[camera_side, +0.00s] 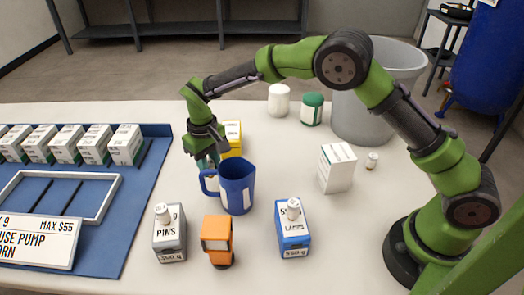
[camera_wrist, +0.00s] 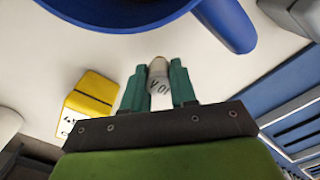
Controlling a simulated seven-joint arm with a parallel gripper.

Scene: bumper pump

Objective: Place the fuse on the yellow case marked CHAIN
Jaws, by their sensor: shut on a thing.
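My gripper (camera_side: 207,160) is behind the blue mug, above the table and just left of the yellow case (camera_side: 233,140). In the wrist view its teal fingers (camera_wrist: 159,85) are shut on the fuse (camera_wrist: 158,90), a small white cylinder with a grey end and dark print. In the side view the fuse is hidden by my gripper and the mug. The yellow case also shows in the wrist view (camera_wrist: 92,95), left of the fingers, with a white face and dark marks. Its word cannot be read. The fuse is apart from the case.
A blue mug (camera_side: 238,187) stands close in front of my gripper. A grey case (camera_side: 170,240) and a blue case (camera_side: 292,235) each carry a small white cylinder. An orange thing (camera_side: 217,240) stands between them. A white box (camera_side: 337,168) stands right; a blue mat (camera_side: 120,220) lies left.

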